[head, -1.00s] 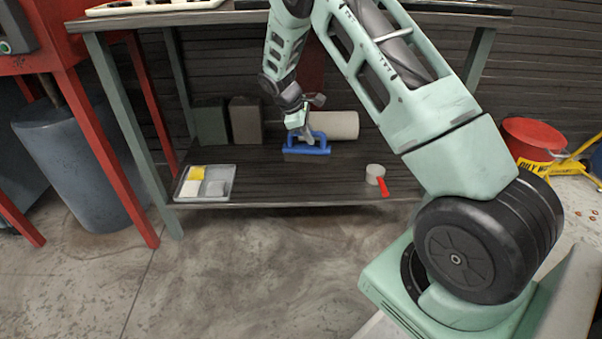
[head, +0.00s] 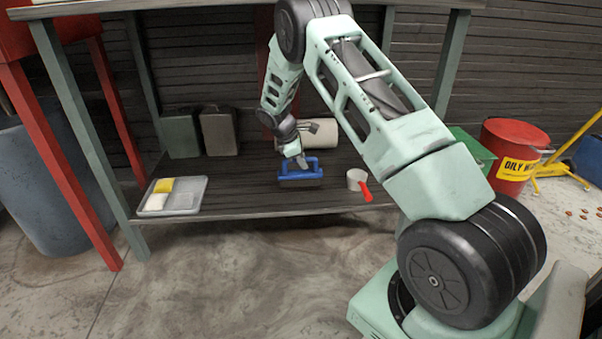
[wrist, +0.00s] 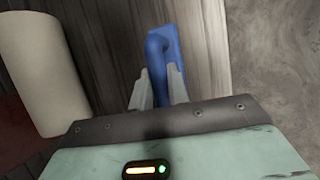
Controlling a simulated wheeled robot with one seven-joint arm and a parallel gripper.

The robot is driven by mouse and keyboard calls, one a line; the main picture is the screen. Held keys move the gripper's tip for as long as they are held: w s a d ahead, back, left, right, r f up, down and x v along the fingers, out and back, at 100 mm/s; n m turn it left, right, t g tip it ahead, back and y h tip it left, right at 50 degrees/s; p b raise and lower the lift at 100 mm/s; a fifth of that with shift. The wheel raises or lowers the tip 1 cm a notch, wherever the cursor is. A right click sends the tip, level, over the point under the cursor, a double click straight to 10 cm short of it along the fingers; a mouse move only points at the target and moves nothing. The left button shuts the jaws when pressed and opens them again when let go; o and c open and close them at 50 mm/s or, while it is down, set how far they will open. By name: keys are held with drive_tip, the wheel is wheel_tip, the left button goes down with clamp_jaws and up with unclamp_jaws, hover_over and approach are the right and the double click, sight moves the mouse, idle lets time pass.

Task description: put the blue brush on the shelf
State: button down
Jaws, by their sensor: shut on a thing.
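The blue brush (head: 300,174) has a blue loop handle on a blue back, with a dark bristle side below. It is at the middle of the lower shelf (head: 240,197), in front of the white roll. My gripper (head: 303,162) is shut on its handle from above. In the wrist view the two grey fingers (wrist: 159,92) straddle the handle of the brush (wrist: 165,48). I cannot tell whether the bristles touch the shelf or hang just above it.
A tray (head: 183,201) with yellow and white items is at the shelf's left. A white cup with a red handle (head: 358,180) is right of the brush. The upper tabletop overhangs the shelf.

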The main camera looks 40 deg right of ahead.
sight(302, 172)
wheel_tip(302, 172, down, 3)
drive_tip(key=shift+r+b, duration=0.1)
drive_tip(key=shift+b, duration=0.65)
drive_tip(key=c, duration=1.4)
unclamp_jaws()
drive_tip(key=shift+o, duration=0.2)
